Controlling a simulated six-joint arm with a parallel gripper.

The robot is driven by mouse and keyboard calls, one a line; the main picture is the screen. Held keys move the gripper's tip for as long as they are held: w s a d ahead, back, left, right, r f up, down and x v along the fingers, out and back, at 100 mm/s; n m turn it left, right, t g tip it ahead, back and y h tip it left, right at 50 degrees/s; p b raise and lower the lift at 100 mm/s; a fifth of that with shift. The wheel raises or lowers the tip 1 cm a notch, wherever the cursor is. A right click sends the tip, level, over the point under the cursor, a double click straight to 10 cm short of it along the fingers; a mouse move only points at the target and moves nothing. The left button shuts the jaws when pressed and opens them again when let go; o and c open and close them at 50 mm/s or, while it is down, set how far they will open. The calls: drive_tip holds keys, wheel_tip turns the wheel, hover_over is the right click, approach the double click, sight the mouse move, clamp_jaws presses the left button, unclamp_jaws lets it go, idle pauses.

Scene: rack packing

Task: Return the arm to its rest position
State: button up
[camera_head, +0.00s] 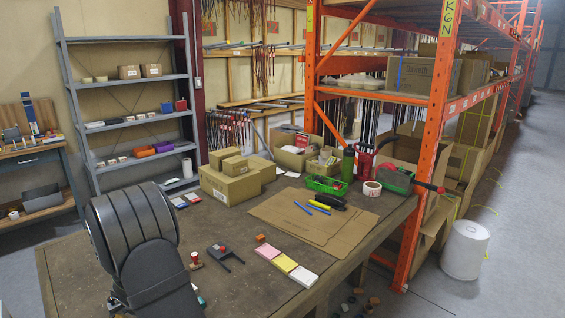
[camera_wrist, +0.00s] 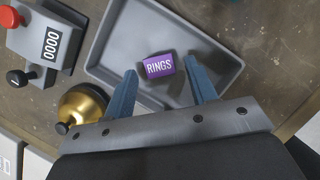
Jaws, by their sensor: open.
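My gripper (camera_wrist: 160,67) shows in the wrist view with its two blue fingers spread wide and nothing held between them. A small purple box labelled RINGS (camera_wrist: 159,67) lies in a shallow grey tray (camera_wrist: 104,72), beyond the fingers and framed between their tips. The box looks apart from both fingers; the height of the gripper over the tray is hard to tell. In the head view my dark arm rises at the lower left of the bench, and I cannot make out the gripper there. The tray and the purple box are not clear in that view.
A grey counter device (camera_wrist: 45,40) with a red button and a brass dome (camera_wrist: 85,108) stand left of the tray. On the bench (camera_head: 88,262) are cartons (camera_head: 230,185), flat cardboard (camera_head: 300,225) and coloured pads (camera_head: 284,264). An orange rack post (camera_head: 425,150) stands at the right.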

drive_tip(key=r, duration=0.3)
drive_tip(key=shift+d+r, duration=0.3)
drive_tip(key=shift+r, duration=0.05)
drive_tip(key=w+d+r, duration=0.2)
drive_tip(key=d+r, duration=0.5)
drive_tip(key=d, duration=0.5)
drive_tip(key=w+d+f+m+g+h, duration=0.1)
drive_tip(key=w+d+m+h, duration=0.2)
drive_tip(key=w+d+m, duration=0.8)
drive_tip(key=w+a+f, duration=0.1)
drive_tip(key=a+f, duration=0.1)
drive_tip(key=a, duration=0.2)
drive_tip(key=w+a+f+n, duration=0.1)
drive_tip(key=a+f, duration=0.2)
drive_tip(key=a, duration=0.1)
drive_tip(key=w+a+f+n, duration=0.1)
drive_tip(key=a+f, duration=0.1)
drive_tip(key=a, duration=0.2)
drive_tip(key=shift+a+f, duration=0.1)
drive_tip(key=shift+f, duration=0.25)
drive_tip(key=shift+a+f, duration=0.1)
drive_tip(key=shift+f, duration=0.45)
